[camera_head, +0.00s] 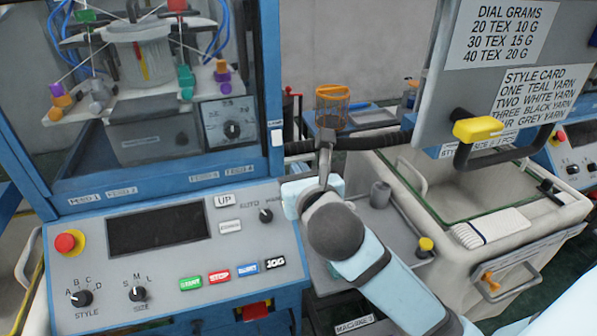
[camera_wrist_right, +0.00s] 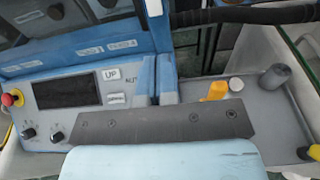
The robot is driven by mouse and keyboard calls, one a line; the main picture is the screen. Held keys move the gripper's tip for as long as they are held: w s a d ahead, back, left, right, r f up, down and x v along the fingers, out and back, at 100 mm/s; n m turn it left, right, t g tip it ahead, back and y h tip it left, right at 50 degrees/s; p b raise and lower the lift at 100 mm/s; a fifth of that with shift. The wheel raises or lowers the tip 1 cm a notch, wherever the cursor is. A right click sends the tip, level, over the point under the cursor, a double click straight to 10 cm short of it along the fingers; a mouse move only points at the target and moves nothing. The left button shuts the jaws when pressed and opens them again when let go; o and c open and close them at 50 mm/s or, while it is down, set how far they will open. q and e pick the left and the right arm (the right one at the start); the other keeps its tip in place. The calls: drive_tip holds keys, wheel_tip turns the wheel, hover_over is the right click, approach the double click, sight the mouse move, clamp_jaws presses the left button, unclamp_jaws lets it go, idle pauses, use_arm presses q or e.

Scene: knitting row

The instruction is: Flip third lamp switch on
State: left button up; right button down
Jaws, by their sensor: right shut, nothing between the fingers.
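A small white switch (camera_head: 277,138) sits on the blue right-hand post of the near machine, under a small label that looks like a lamp label. A white piece on the same post shows at the top of the right wrist view (camera_wrist_right: 154,7); it looks like the same switch. I cannot tell its on or off position. My right gripper (camera_head: 326,142) is shut and empty, a little right of the post and level with the switch, apart from it in the picture. My left gripper is not in view.
The near machine's control panel (camera_head: 130,285) has a red stop button (camera_head: 66,243), knobs and a dark screen. A grey side tray (camera_head: 375,225) holds a grey cup (camera_head: 381,194). A black hose (camera_head: 370,141) crosses behind my gripper. An orange mesh cup (camera_head: 332,106) stands behind.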

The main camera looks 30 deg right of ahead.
sight(282, 143)
drive_tip(key=x, duration=1.1)
drive_tip(key=shift+w+f+t+b, duration=0.2)
drive_tip(key=shift+t+b, duration=0.1)
drive_tip(key=shift+t, duration=0.1)
drive_tip(key=shift+w+d+f+t+h+b, duration=0.1)
drive_tip(key=shift+t+h+b, duration=0.05)
drive_tip(key=shift+t+b, duration=0.35)
drive_tip(key=shift+d+f+t+h+b, duration=0.1)
drive_tip(key=shift+t+h+b, duration=0.05)
drive_tip(key=shift+t+b, duration=0.3)
drive_tip(key=shift+w+r, duration=0.1)
drive_tip(key=shift+r, duration=0.3)
